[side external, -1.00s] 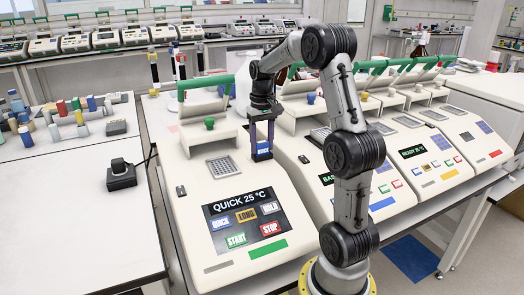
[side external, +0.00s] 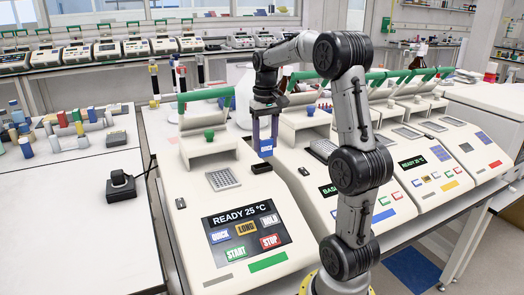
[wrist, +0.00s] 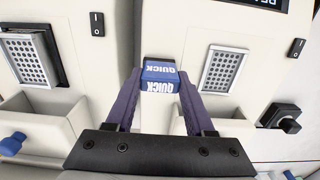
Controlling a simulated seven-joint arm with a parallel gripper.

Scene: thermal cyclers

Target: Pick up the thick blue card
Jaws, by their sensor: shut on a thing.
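The thick blue card (side external: 265,148), lettered "QUICK", is held upright between the purple fingers of my gripper (side external: 265,140). My gripper is shut on it. The card hangs just above a small black slot block (side external: 261,167) on the front left thermal cycler (side external: 218,267). In the wrist view the card (wrist: 159,76) sits between the two fingertips, with its "QUICK" label showing on two faces. The cycler's screen (side external: 240,216) reads "READY 25 °C".
The cycler's open lid has a green handle (side external: 206,94) and a green knob (side external: 209,134) behind the sample block (side external: 222,180). More cyclers stand to the right. A black emergency-type switch box (side external: 122,186) and several small coloured blocks lie on the left table.

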